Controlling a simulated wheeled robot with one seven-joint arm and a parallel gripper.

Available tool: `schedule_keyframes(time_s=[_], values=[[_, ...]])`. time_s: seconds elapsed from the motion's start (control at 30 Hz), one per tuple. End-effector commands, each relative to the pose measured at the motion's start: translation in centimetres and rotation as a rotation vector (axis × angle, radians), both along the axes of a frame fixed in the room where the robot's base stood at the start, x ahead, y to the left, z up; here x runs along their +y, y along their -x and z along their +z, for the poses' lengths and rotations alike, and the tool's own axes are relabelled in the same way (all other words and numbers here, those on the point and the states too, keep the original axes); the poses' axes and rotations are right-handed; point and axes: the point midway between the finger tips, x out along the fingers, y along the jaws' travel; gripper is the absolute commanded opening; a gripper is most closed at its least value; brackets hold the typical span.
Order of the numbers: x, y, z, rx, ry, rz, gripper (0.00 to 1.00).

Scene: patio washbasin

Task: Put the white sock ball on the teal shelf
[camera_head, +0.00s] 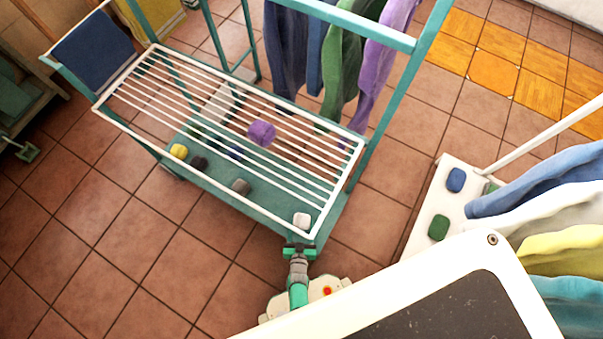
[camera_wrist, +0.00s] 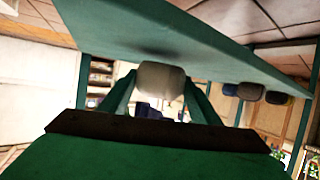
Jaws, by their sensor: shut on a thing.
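The white sock ball (camera_head: 302,219) is at the near right corner of the teal shelf (camera_head: 207,171), the lower board of the rack. My gripper (camera_head: 298,247) reaches in from the front edge and is shut on the ball. In the wrist view the ball (camera_wrist: 161,80) sits between my two green fingers (camera_wrist: 160,92), close against the teal shelf surface (camera_wrist: 215,48), with a dark shadow beside it. I cannot tell whether it touches the shelf.
Yellow (camera_head: 178,151), dark (camera_head: 198,163) and grey-brown (camera_head: 240,187) balls lie along the teal shelf. A white wire rack (camera_head: 330,185) lies above it, with a purple ball (camera_head: 262,133). Blue (camera_head: 456,180) and green (camera_head: 438,227) balls lie on a white surface at right.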

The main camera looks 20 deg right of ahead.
Motion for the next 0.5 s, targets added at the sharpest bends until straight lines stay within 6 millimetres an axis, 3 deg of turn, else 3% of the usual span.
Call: schedule_keyframes(time_s=[0.2, 0.5], values=[[0.0, -0.1, -1.2, 0.001, -0.001, 0.001, 0.35], [0.0, 0.0, -1.4, -0.001, 0.000, 0.000, 0.35]])
